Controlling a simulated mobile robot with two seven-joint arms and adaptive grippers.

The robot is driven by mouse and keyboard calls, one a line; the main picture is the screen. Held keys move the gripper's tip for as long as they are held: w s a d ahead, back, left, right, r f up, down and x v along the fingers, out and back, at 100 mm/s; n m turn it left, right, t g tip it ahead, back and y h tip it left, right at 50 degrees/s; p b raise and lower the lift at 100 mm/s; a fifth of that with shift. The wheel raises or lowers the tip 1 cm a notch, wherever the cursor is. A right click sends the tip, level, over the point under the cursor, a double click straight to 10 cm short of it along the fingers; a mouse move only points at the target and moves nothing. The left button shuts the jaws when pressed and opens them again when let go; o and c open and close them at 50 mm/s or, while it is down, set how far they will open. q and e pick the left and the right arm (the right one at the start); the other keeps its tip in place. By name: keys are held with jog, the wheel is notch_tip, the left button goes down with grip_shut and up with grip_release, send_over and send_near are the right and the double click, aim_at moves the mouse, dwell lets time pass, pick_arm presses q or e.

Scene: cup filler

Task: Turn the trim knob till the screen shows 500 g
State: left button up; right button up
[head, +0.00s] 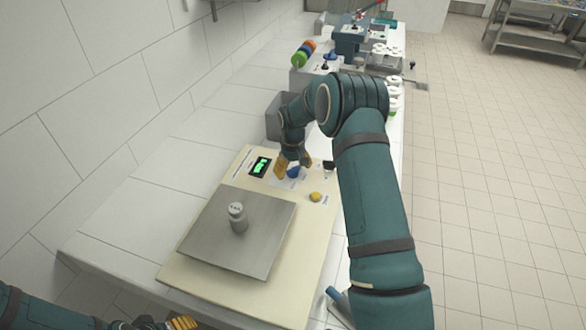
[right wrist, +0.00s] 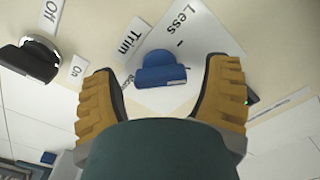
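The cream scale (head: 190,283) stands on the white counter with a metal weight (head: 237,217) upright on its steel plate (head: 262,245). Its screen (head: 260,166) shows green digits too small to read. The blue trim knob (head: 294,173) is right of the screen; it also shows in the right wrist view (right wrist: 160,74), beside the "Trim" and "Less -" labels. My right gripper (head: 291,163) is open over the knob, its yellow-padded fingers (right wrist: 162,95) on either side with visible gaps. My left gripper (head: 172,323) is at the bottom edge, partly cut off.
A yellow button (head: 316,197) and a black On/Off switch (right wrist: 35,60) are near the knob. A grey bin (head: 275,118) stands behind the scale. Machines and colored rings (head: 303,54) are farther back. Tiled wall bounds the left; open floor lies right.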

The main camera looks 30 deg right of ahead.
aim_at(293, 168)
dwell(0.3)
notch_tip(293, 168, up, 12)
dwell(0.5)
jog(key=shift+f, duration=0.1)
dwell(0.4)
